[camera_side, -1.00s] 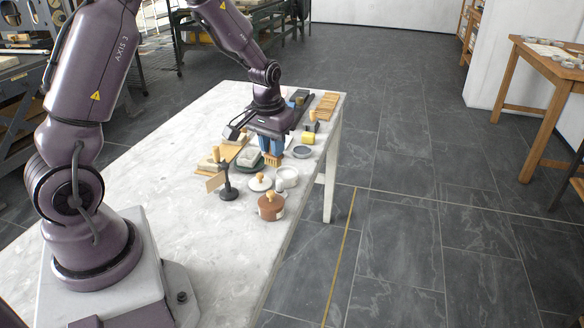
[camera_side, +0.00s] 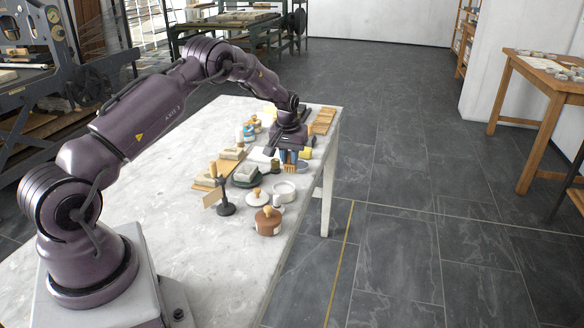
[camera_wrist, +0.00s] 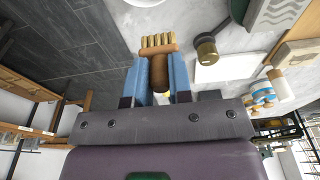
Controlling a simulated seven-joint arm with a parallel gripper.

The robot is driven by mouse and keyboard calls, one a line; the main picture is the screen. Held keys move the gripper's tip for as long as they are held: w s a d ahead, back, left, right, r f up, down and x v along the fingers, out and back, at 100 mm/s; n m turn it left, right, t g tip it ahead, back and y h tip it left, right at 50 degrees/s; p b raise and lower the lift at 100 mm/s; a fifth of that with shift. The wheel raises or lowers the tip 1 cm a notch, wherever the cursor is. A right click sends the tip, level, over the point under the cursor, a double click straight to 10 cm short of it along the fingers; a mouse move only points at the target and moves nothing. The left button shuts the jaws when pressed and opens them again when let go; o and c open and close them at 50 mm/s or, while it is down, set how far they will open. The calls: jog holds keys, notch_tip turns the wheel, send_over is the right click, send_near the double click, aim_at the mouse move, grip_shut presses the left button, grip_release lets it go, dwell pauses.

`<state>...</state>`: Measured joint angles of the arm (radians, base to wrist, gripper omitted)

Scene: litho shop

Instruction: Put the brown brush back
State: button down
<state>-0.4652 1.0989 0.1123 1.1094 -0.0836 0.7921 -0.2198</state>
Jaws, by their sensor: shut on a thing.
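My gripper (camera_side: 289,158) hangs over the far right part of the table, its blue fingers pointing down. In the wrist view the gripper (camera_wrist: 158,75) is shut on the brown brush (camera_wrist: 159,70). The brush has a brown rounded handle and a wider head with tan bristle tufts pointing away from the fingers. In the side view only the brush's tan bristle end (camera_side: 290,168) shows below the fingers. I cannot tell there whether it touches the table.
A white bowl (camera_side: 285,190), a lidded brown pot (camera_side: 267,223) and a black stand (camera_side: 226,208) are nearer the camera. Bottles (camera_wrist: 263,98) stand nearby. The table's left part is clear.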

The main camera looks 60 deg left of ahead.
aim_at(292, 168)
jog(key=shift+w+a+f, duration=0.3)
jog(key=shift+w+f, duration=0.2)
jog(key=shift+f, duration=0.2)
jog(key=shift+w+f, duration=0.1)
jog(key=shift+f, duration=1.5)
jog(key=shift+f, duration=0.1)
jog(key=c, duration=1)
grip_release()
jog(key=shift+c, duration=0.2)
